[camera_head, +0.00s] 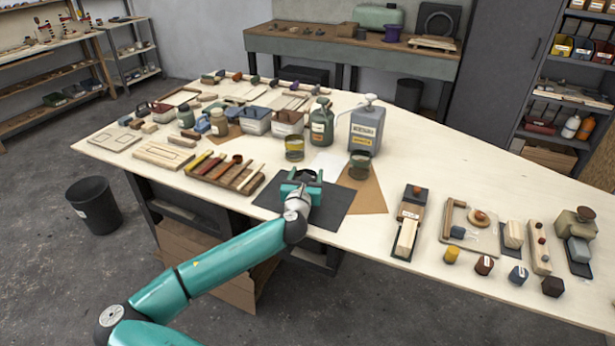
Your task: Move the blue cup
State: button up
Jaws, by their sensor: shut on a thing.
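My gripper (301,183) is over the dark mat (330,205) near the table's front edge, with its teal jaws shut on a small dark, round-rimmed thing. I take this to be the blue cup (306,175), since no other blue cup shows clearly. The jaws and wrist hide most of it, so its colour is hard to make out. I cannot tell whether it touches the mat or is held above it.
A yellow-green cup (294,148) and a dark glass (360,165) stand behind my gripper. A grey canister (367,129) and a green bottle (321,124) stand farther back. A wooden rack (222,172) lies left. Bare tabletop (450,165) is at right.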

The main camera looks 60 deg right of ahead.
jog(key=shift+s+a, duration=0.1)
jog(key=shift+a, duration=0.15)
jog(key=shift+d, duration=0.1)
jog(key=o, duration=1.1)
jog(key=v, duration=1.2)
jog(key=shift+d, duration=0.1)
